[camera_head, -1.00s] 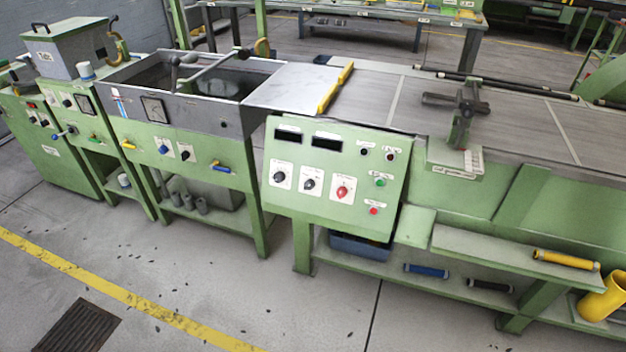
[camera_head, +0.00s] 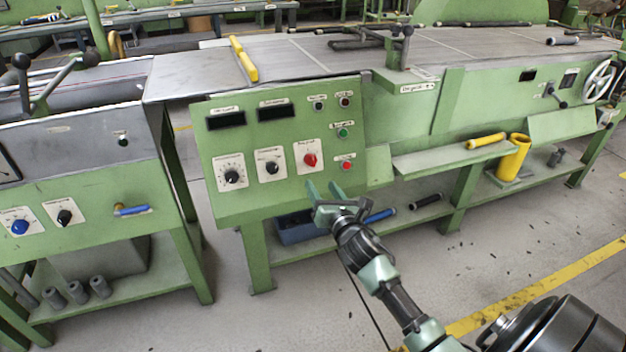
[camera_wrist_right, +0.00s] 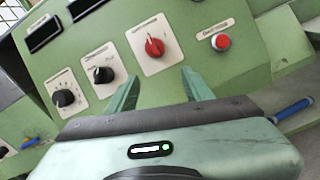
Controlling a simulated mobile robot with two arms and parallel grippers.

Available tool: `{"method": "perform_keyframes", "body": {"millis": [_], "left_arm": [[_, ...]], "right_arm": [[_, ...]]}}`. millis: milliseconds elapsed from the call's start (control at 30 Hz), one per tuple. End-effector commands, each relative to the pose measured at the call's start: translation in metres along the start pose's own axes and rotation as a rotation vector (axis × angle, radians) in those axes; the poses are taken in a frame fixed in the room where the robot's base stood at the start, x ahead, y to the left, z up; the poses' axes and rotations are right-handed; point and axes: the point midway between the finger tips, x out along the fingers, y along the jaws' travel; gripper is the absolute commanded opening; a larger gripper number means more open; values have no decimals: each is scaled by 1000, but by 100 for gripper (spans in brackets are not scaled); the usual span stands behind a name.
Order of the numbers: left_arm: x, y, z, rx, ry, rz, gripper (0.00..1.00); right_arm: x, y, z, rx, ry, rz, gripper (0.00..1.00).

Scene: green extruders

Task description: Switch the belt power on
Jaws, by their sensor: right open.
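The green control panel (camera_head: 239,173) stands at the front of the belt machine. It has a red rotary knob on a white plate (camera_head: 310,159), two black knobs (camera_head: 232,177) (camera_head: 272,167), a green button (camera_head: 343,132) and a red button (camera_head: 347,166). Its labels are too small to read. My right gripper (camera_head: 325,189) is open and empty, just in front of the panel and below the red knob. In the right wrist view the red knob (camera_wrist_right: 155,47) lies beyond the two fingers (camera_wrist_right: 160,88), apart from them, and the red button (camera_wrist_right: 221,42) is to the right. My left gripper is not in view.
A shelf under the panel holds a blue bin (camera_head: 298,230) and a blue-handled tool (camera_head: 379,216). A narrow green ledge with a yellow roll (camera_head: 486,141) juts out to the right. The floor in front is clear.

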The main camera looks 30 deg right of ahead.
Motion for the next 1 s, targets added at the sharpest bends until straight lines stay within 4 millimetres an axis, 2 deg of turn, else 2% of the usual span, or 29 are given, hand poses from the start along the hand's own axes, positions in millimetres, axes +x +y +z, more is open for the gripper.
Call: {"method": "perform_keyframes", "body": {"millis": [100,200,600,733,967,1000], "left_arm": [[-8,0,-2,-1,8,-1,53],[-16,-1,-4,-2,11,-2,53],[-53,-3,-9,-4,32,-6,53],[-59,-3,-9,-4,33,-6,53],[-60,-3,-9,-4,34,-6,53],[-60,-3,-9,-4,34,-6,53]], "right_arm": [[3,4,21,-86,-51,10,51],[12,6,26,-105,-62,11,51],[70,7,28,-101,-57,11,51],[77,7,28,-100,-56,12,51],[78,7,28,-100,-56,12,51],[78,7,28,-100,-56,12,48]]}}
